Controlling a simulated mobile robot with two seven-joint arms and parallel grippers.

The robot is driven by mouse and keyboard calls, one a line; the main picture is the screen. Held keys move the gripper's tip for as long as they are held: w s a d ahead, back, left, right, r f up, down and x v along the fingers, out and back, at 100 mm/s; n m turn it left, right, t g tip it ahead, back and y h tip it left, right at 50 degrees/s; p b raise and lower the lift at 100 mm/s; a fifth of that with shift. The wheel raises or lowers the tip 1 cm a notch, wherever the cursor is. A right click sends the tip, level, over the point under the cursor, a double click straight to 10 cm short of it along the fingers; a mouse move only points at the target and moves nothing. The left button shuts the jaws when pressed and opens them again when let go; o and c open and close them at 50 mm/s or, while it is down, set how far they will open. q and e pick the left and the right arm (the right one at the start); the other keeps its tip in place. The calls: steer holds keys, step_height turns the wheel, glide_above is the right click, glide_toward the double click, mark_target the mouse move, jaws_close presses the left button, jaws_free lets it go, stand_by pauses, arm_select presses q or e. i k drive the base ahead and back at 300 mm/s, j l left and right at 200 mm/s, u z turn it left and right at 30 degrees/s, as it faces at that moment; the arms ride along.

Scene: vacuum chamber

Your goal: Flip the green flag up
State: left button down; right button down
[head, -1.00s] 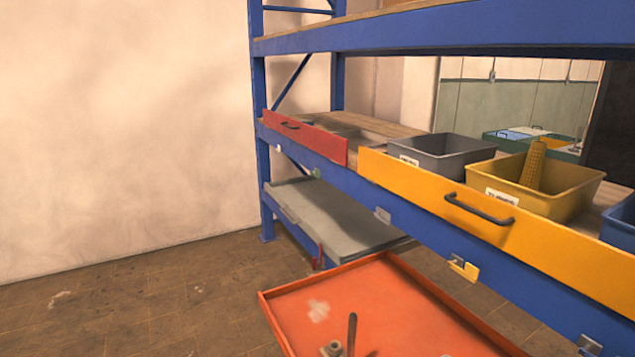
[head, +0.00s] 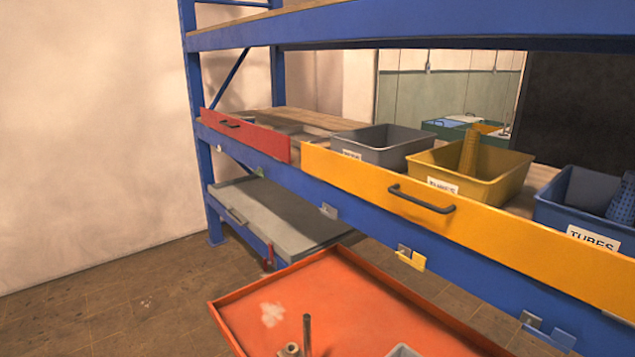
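A yellow flag (head: 411,260) hangs at a metal bracket on the same beam, below the yellow drawer front. A blue flag (head: 562,338) shows farther right on the beam. Neither of my grippers is in view.
An orange tray (head: 340,290) with bolt-like parts stands in front of the rack. The rack holds a red drawer front (head: 250,138), a yellow drawer front (head: 350,178), and grey (head: 380,148), yellow (head: 490,180) and blue (head: 570,205) bins. Open floor lies at left.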

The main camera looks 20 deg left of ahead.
mark_target(261, 172)
steer(key=i+j+z, duration=0.15)
steer(key=j+z, duration=0.95)
steer(key=j, duration=0.6)
steer(key=j+z, duration=0.25)
steer(key=j, duration=0.7)
steer(key=k+j, duration=0.1)
steer(key=j, duration=1.15)
steer(key=k+j, duration=0.15)
steer(key=j, duration=1.1)
steer(key=k+z, duration=0.05)
